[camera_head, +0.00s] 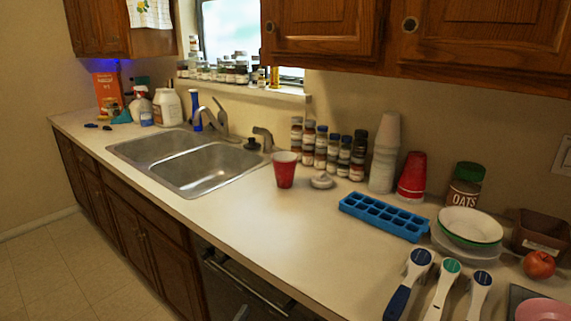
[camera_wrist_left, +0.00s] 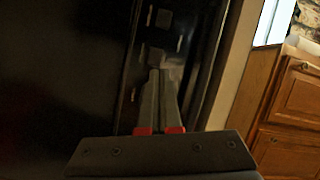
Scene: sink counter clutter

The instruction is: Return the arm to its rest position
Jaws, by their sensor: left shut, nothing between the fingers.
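My left gripper (camera_wrist_left: 154,74) shows in the left wrist view. Its two fingers, with red parts at their base, lie together, shut and empty. A dark, glossy appliance-like front (camera_wrist_left: 65,70) is behind and to the left of the fingers. I cannot tell how far the fingers are from it. No gripper or arm shows in the head view. My right gripper is in neither view.
The counter (camera_head: 255,222) holds a sink (camera_head: 205,168), a red cup (camera_head: 285,170), a blue ice tray (camera_head: 384,216), stacked bowls (camera_head: 470,226) and several scoop-like tools (camera_head: 409,284). Wooden cabinets (camera_wrist_left: 289,105) stand right in the wrist view. Floor (camera_head: 60,265) is clear at left.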

